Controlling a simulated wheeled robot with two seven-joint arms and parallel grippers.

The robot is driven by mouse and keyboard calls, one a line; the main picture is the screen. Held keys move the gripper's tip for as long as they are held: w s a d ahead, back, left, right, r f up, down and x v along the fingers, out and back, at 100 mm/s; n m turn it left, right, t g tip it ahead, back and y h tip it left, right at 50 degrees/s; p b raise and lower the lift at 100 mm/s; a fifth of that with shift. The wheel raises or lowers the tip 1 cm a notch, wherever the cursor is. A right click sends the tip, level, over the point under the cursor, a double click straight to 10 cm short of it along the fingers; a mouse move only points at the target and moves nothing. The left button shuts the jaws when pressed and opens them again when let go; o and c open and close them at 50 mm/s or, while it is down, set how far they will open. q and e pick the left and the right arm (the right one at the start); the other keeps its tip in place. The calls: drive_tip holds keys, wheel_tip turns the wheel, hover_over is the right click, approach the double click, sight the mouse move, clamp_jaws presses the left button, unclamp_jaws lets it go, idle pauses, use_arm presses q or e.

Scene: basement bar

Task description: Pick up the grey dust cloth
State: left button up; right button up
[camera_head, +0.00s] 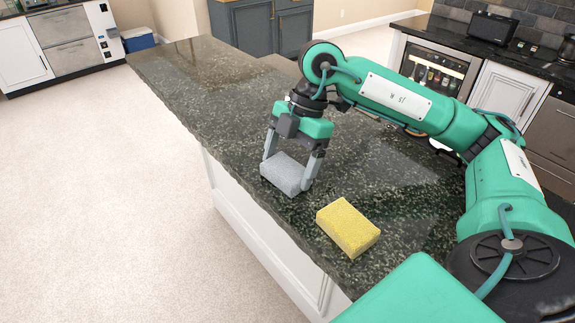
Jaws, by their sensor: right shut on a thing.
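The grey dust cloth (284,174) is a grey, block-shaped piece near the left edge of the dark speckled counter (215,105). My right gripper (289,172) points down over it, with one finger on each side, and is shut on it. The cloth looks to be on or just above the counter; I cannot tell which. My left gripper is not in view.
A yellow sponge (348,227) lies on the counter nearer to me, to the right of the cloth. A bottle cooler (437,72) and a black appliance (491,28) are at the back right. Open floor (105,200) lies to the left.

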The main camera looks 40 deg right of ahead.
sight(288, 166)
wheel_tip(288, 166, up, 20)
idle(0.5)
drive_tip(key=shift+o, duration=0.8)
drive_tip(key=shift+c, duration=0.3)
